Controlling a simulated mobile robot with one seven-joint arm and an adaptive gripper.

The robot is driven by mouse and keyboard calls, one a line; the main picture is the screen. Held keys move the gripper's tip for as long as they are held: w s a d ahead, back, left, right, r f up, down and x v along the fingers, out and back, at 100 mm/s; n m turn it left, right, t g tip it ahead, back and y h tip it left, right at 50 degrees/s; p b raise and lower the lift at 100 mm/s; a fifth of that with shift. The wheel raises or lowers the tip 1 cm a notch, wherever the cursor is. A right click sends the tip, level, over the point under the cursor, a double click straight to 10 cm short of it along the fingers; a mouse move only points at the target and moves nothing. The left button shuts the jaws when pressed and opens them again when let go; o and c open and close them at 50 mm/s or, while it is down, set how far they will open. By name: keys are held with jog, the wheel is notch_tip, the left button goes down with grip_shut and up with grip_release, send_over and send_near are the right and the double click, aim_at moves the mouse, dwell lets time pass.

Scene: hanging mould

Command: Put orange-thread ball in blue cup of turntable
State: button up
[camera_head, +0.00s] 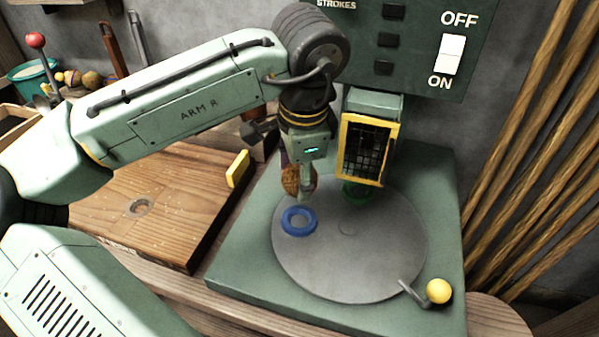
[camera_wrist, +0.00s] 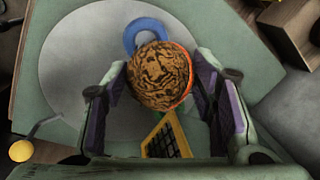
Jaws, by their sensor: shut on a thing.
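My gripper (camera_wrist: 160,92) is shut on the orange-thread ball (camera_wrist: 159,75), a brown, patterned ball with an orange line along its edge. In the head view the ball (camera_head: 292,180) shows partly behind the finger, above the turntable's far left part. The blue cup (camera_head: 299,221) is a blue ring on the grey round turntable (camera_head: 340,270), just below the ball in the picture. In the wrist view the blue cup (camera_wrist: 146,33) lies beyond the ball, which covers its near edge. The gap between ball and cup is hard to judge.
A green cup (camera_head: 355,192) sits under a yellow-framed mesh guard (camera_head: 362,150) right of my gripper. A crank with a yellow knob (camera_head: 439,291) stands at the turntable's front right. A wooden board (camera_head: 150,200) with a yellow block (camera_head: 238,168) lies left. An OFF/ON switch panel (camera_head: 420,45) stands behind.

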notch_tip(320, 180, down, 6)
jog(key=b, duration=0.5)
jog(key=shift+r, duration=0.25)
jog(key=shift+f+b, duration=0.45)
jog(key=shift+f, duration=0.9)
jog(key=shift+f, duration=0.1)
jog(key=o, duration=1.3)
jog(key=r, duration=0.4)
jog(key=s+r, duration=0.1)
jog(key=r, duration=0.3)
jog(key=s+r, duration=0.1)
jog(key=r, duration=0.2)
jog(key=shift+s+d+r, duration=0.15)
jog(key=shift+d+r, duration=0.1)
jog(key=shift+r, duration=0.15)
